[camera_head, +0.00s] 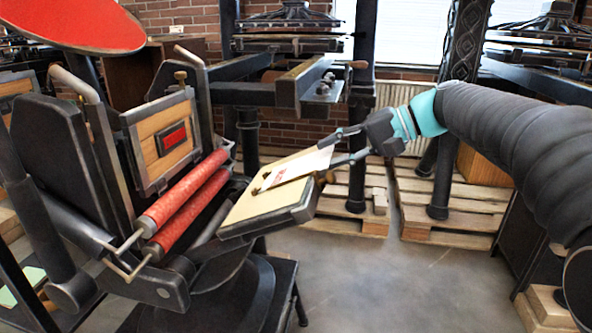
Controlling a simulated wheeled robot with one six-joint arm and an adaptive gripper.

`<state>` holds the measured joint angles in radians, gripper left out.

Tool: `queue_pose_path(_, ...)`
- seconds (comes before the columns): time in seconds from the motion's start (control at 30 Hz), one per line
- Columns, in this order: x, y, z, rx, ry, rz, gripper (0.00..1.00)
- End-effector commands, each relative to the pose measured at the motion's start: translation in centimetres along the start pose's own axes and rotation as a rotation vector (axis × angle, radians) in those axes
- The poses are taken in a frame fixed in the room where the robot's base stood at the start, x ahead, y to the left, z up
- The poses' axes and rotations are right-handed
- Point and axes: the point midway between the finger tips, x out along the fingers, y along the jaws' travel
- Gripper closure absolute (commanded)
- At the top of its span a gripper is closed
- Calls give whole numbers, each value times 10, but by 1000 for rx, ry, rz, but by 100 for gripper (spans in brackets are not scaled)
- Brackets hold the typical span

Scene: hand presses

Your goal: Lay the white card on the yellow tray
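A white card (306,166) with a red print at its lower left lies on or just above the beige bed of the open press; I cannot tell whether it touches the bed. My gripper (328,160) reaches in from the right. Its two fingers are spread wide apart, one above and one below the card's right end in the picture. I see no clear grip on the card. I cannot make out a yellow tray in this view.
The press bed (252,207) has a dark rim. Two red rollers (182,205) and a wooden-framed upright plate (165,140) stand left of it. A red disc (75,22) is at the upper left. Wooden pallets (450,205) lie behind. The grey floor (400,285) is clear in front.

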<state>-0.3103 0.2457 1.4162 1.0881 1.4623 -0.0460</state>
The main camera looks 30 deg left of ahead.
Motion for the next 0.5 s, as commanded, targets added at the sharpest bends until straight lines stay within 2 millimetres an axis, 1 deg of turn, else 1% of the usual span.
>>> queue_pose_path(0.1,0,0,0,0,0,0,67)
queue_pose_path(0.17,0,0,0,0,0,0,82)
queue_pose_path(0.2,0,0,0,0,0,0,92)
queue_pose_path(0.23,0,0,0,0,0,0,99)
queue_pose_path(0.5,0,0,0,0,0,0,100)
